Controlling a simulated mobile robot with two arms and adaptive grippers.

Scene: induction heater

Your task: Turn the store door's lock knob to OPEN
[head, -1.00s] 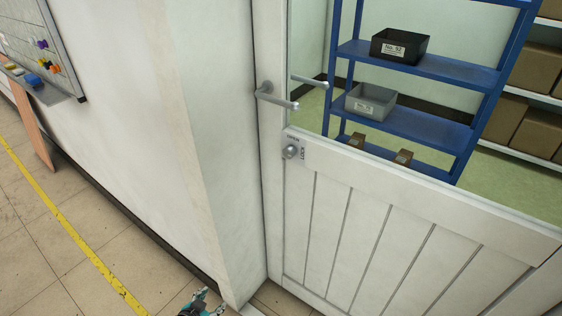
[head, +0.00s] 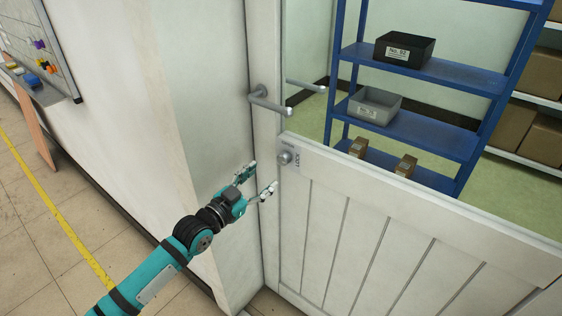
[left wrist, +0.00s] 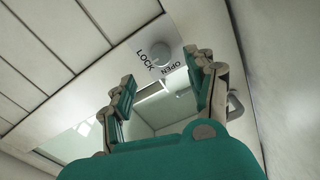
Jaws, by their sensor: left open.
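The store door (head: 345,225) is white with a panelled lower half and a window above. Its round lock knob (head: 285,157) sits on a small plate at the door's left edge. In the left wrist view the knob (left wrist: 161,54) shows beyond my fingers, with LOCK printed on one side and OPEN on the other. Which way the knob points is too small to tell. My left gripper (head: 264,177) is open and empty, its fingertips just left of and below the knob, apart from it. In the left wrist view my fingers (left wrist: 163,88) are spread. My right gripper is not in view.
A lever door handle (head: 270,98) sticks out above the knob. Behind the window stands a blue shelf (head: 425,124) with a black bin (head: 404,48) and a grey bin (head: 374,105). A white wall (head: 120,110) with a whiteboard (head: 38,45) lies to the left.

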